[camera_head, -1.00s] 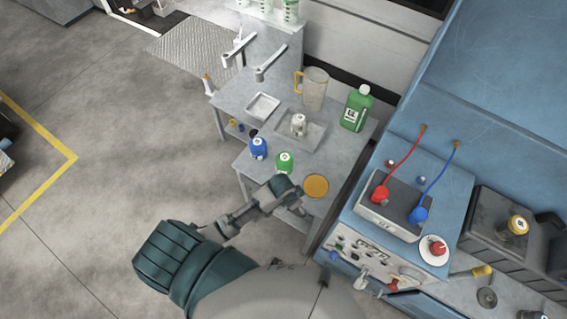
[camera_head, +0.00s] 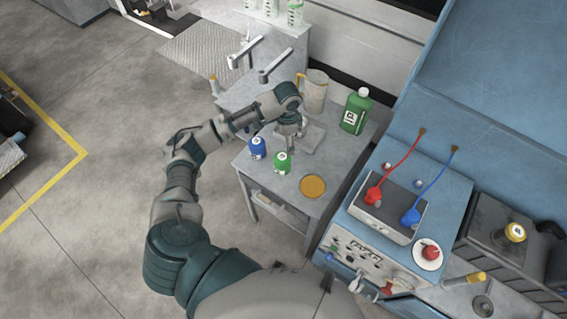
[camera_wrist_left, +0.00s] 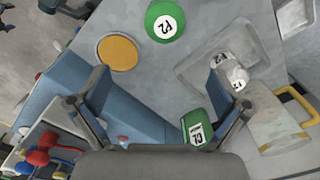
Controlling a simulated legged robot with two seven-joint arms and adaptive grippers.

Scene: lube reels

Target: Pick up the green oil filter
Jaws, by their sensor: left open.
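The green oil filter (camera_head: 282,162) stands upright on the grey table, right of the blue filter (camera_head: 257,148). My left gripper (camera_head: 291,138) hangs over the table just behind the green filter and near the tray, not touching the filter as far as I can see. In the left wrist view the green filter (camera_wrist_left: 165,21) is at the top centre, beyond the spread fingers of my open, empty left gripper (camera_wrist_left: 158,78). A white filter (camera_wrist_left: 231,72) sits on a tray near the right finger. My right gripper is not in view.
An orange disc (camera_head: 312,187) lies right of the green filter. A green bottle (camera_head: 355,111) and a clear pitcher (camera_head: 315,90) stand behind the tray (camera_head: 313,137). A blue bench with a grey box (camera_head: 395,212) and cables is at the right. The table's front corner is clear.

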